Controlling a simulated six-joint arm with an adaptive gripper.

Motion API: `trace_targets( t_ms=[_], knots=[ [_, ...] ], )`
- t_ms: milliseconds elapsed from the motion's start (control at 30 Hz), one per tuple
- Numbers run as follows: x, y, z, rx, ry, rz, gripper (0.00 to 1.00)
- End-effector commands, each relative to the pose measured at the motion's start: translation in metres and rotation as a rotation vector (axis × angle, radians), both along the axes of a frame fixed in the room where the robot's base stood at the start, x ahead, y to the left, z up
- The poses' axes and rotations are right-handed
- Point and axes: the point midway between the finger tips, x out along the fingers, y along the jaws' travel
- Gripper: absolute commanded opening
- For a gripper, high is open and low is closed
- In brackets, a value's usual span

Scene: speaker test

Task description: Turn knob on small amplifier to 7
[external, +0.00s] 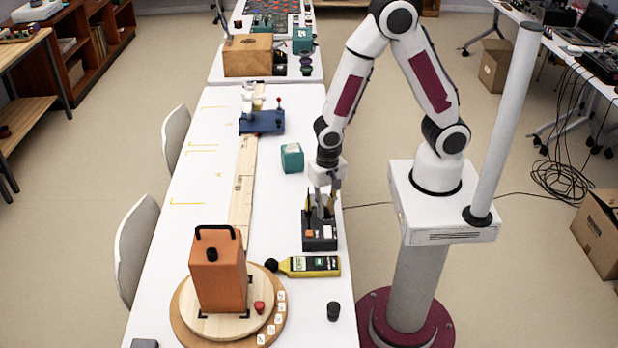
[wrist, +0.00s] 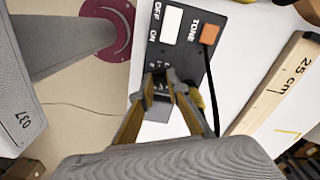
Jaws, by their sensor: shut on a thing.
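The small amplifier (external: 320,243) is a dark box near the right edge of the white table. In the wrist view its black panel (wrist: 185,52) shows a white switch (wrist: 172,25) marked OFF and ON, and an orange button (wrist: 209,34) marked TONE. My gripper (external: 319,212) points down at the amplifier from above. In the wrist view my gripper (wrist: 160,78) is shut on the dark knob on the panel. The fingers hide most of the knob, and its number setting cannot be read.
A yellow meter (external: 310,266) lies just in front of the amplifier. An orange speaker box (external: 218,275) stands on a round wooden turntable (external: 182,318) at the front left. A teal cube (external: 292,158) and a wooden ruler (external: 243,190) lie behind. A black cylinder (external: 333,311) stands front right.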

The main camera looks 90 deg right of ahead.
Motion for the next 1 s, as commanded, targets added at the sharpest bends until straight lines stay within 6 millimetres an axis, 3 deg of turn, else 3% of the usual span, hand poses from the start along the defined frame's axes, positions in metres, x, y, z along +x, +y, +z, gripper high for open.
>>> trace_targets(
  t_ms=[400,1000],
  knots=[
    [0.0001,0.0004,0.0001,0.0,0.0,-0.26,0.0],
    [0.0002,0.0004,0.0001,0.0,0.0,-0.317,0.0]
  ],
)
